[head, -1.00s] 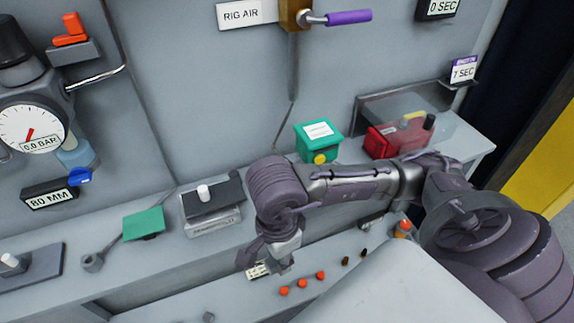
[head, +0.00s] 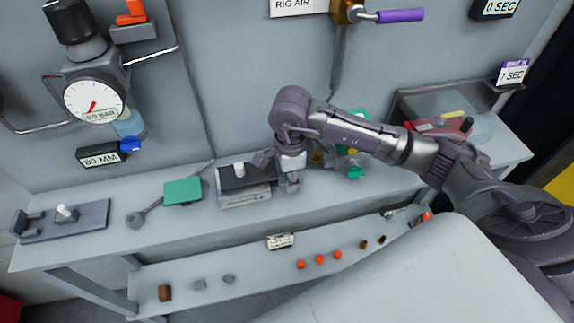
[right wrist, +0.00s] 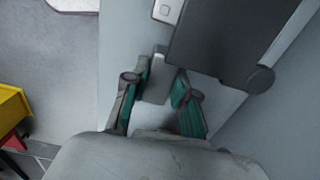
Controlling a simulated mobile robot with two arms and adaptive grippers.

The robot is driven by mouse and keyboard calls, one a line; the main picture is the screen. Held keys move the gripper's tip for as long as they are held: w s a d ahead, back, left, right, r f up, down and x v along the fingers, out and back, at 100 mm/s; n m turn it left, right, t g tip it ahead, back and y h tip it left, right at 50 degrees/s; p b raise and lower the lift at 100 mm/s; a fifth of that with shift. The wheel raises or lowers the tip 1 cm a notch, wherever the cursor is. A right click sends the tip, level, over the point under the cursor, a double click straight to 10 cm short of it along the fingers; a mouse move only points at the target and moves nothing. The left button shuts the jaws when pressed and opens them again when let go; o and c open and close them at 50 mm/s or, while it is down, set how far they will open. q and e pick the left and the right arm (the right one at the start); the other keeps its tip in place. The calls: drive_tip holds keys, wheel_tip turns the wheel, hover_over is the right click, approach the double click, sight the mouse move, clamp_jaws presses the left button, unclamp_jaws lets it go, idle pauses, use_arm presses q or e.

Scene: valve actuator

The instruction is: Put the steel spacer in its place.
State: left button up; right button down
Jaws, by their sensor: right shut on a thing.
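My right gripper (head: 289,184) is over the bench, just right of a grey box with a dark top and a white knob (head: 245,184). In the right wrist view its two green-padded fingers (right wrist: 162,82) are closed around a light grey metal piece (right wrist: 156,62), which looks like the steel spacer. In the head view the piece is mostly hidden by the fingers. I cannot tell whether it touches the bench or the box. The dark top of the box fills the upper right of the wrist view. My left gripper is not in view.
A green block (head: 352,172) stands partly hidden behind my arm. A green plate (head: 183,191) lies left of the box. A clear-covered tray (head: 445,122) is at the right. The lower shelf holds a label (head: 280,241), a brown block (head: 165,293) and several small parts.

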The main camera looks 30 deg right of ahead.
drive_tip(key=w+p, duration=0.1)
drive_tip(key=w, duration=0.2)
drive_tip(key=shift+w+d+p, duration=0.1)
drive_tip(key=shift+d+p, duration=0.25)
drive_tip(key=shift+p, duration=0.05)
drive_tip(key=shift+f, duration=0.25)
drive_tip(key=shift+f+b, duration=0.2)
drive_tip(key=shift+b, duration=0.1)
drive_tip(key=c, duration=1)
unclamp_jaws()
drive_tip(key=shift+o, duration=0.4)
drive_tip(key=shift+r, duration=0.1)
